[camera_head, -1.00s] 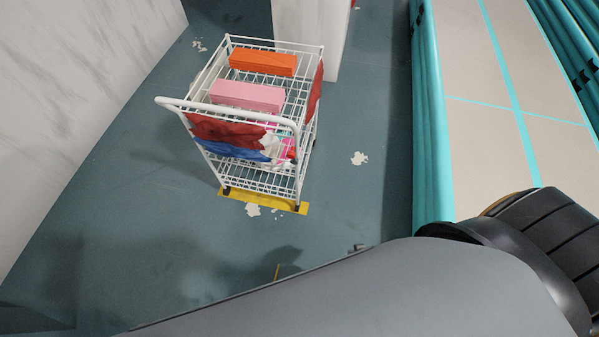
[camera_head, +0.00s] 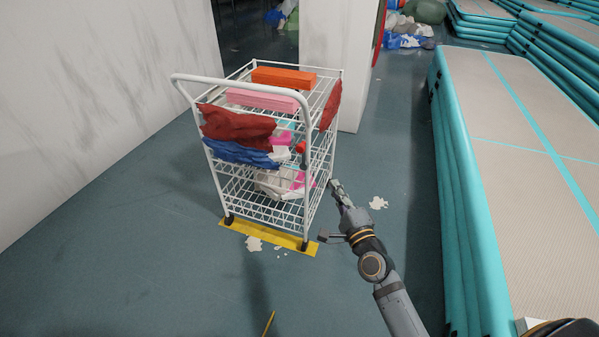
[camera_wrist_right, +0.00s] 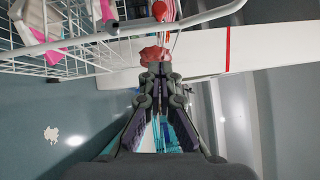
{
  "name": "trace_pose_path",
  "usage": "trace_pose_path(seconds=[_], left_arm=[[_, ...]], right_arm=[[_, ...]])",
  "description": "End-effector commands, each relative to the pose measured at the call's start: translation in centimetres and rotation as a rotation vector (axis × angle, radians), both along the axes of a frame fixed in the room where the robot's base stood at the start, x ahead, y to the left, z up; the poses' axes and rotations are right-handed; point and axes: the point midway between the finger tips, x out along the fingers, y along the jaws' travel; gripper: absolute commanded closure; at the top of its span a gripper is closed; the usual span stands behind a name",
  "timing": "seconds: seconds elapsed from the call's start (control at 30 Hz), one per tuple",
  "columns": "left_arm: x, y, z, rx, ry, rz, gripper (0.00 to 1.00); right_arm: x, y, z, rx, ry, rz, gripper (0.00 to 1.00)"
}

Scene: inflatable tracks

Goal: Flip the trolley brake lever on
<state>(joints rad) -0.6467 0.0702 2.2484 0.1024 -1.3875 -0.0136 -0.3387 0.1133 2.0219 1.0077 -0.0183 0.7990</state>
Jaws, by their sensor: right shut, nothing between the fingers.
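The white wire trolley (camera_head: 322,165) stands upright on the floor, left of centre in the head view. A small red knob with a dark stem (camera_head: 301,148) shows at its near right side. It looks like the brake lever, but its setting is too small to tell. A red knob (camera_wrist_right: 160,11) also shows at the top of the right wrist view, beyond the fingers. My right gripper (camera_head: 336,187) is shut and empty, just right of the trolley, below the knob's height. In the right wrist view its fingertips (camera_wrist_right: 156,66) are together. My left gripper is not in view.
Orange (camera_head: 284,78) and pink (camera_head: 262,99) boxes lie on the trolley's top. Red and blue cloths (camera_head: 240,152) hang at its front. A yellow floor strip (camera_head: 268,236) lies under its wheels.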

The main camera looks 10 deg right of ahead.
Motion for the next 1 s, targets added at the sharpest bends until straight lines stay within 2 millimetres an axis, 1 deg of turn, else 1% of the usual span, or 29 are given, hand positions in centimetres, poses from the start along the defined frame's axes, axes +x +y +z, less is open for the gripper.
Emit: trace_pose_path(seconds=[0.23, 0.37, 0.47, 0.6, 0.8, 0.83, 0.9, 1.0], left_arm=[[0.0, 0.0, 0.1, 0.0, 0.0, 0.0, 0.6], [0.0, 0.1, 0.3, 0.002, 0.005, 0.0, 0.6], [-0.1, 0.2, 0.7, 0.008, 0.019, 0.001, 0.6], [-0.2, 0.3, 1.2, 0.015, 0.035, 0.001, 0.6], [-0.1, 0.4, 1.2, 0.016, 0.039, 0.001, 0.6], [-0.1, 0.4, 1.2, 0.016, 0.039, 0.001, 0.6], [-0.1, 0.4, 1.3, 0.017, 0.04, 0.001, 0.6], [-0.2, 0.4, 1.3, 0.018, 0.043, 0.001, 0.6]], right_arm=[[0.0, 0.0, 0.1, -0.002, 0.002, 0.0, 1.0], [0.9, 0.0, 0.3, -0.003, 0.0, -0.001, 1.0], [2.5, 0.2, 0.5, -0.002, 0.0, 0.0, 1.0], [5.5, 0.4, 0.8, -0.002, -0.001, 0.0, 1.0], [9.8, 0.6, 1.0, -0.004, 0.001, 0.0, 1.0], [10.3, 0.7, 1.1, -0.004, 0.001, 0.0, 1.0], [11.0, 1.8, 1.3, 0.001, 0.001, 0.0, 1.0], [11.8, 2.8, 1.4, -0.001, 0.002, 0.0, 1.0]])
